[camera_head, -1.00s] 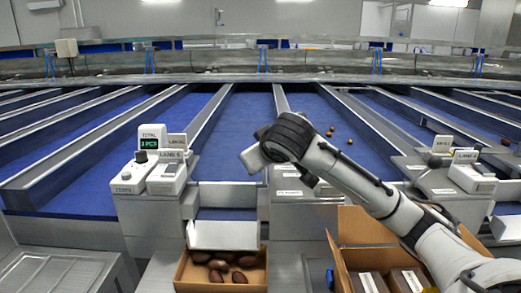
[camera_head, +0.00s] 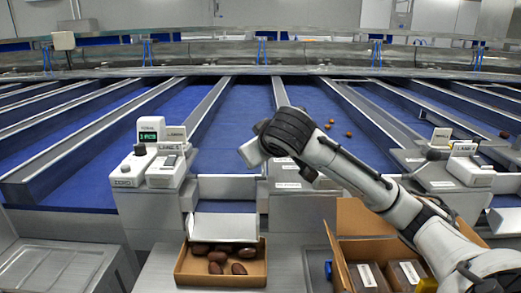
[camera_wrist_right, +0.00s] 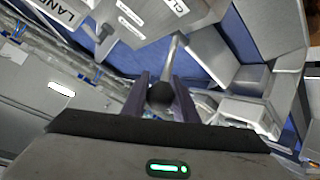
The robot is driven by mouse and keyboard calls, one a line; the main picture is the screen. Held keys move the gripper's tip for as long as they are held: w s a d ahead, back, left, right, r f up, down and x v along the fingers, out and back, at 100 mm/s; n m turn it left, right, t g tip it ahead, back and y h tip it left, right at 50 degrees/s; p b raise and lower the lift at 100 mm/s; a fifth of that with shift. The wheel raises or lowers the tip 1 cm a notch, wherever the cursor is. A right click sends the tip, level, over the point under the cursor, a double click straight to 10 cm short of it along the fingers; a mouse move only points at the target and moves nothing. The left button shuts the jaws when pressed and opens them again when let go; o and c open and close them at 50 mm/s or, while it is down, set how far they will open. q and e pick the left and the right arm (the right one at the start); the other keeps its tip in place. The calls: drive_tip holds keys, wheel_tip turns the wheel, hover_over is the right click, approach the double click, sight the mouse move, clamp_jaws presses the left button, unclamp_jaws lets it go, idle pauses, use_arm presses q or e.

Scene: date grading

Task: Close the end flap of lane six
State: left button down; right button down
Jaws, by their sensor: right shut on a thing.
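In the right wrist view my right gripper (camera_wrist_right: 161,88) is shut on a black ball knob (camera_wrist_right: 160,97) at the end of a thin metal rod. In the head view my right arm reaches in from the right, and its wrist hides the knob and fingertips. Just left of it is a lane end with a pale raised plate (camera_head: 225,187) across the blue belt. A white sloping plate (camera_head: 222,228) lies below, over a cardboard box of dates (camera_head: 222,281). The lane number labels are too small to read surely. My left gripper is not in view.
A grey console with a green display (camera_head: 148,136) stands left of the lane end. Another console (camera_head: 465,172) stands at right. An open carton (camera_head: 350,215) with packs inside is under my right arm. A few orange-brown fruits (camera_head: 331,122) lie on the belt behind.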

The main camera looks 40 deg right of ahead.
drive_tip(key=shift+r, duration=0.6)
drive_tip(key=c, duration=1.7)
unclamp_jaws()
drive_tip(key=shift+o, duration=1.3)
drive_tip(key=shift+s+a+r, duration=0.1)
drive_tip(key=shift+s+a, duration=0.1)
drive_tip(key=v, duration=1)
drive_tip(key=shift+f+p, duration=0.2)
drive_tip(key=shift+p, duration=0.25)
drive_tip(key=shift+s, duration=0.15)
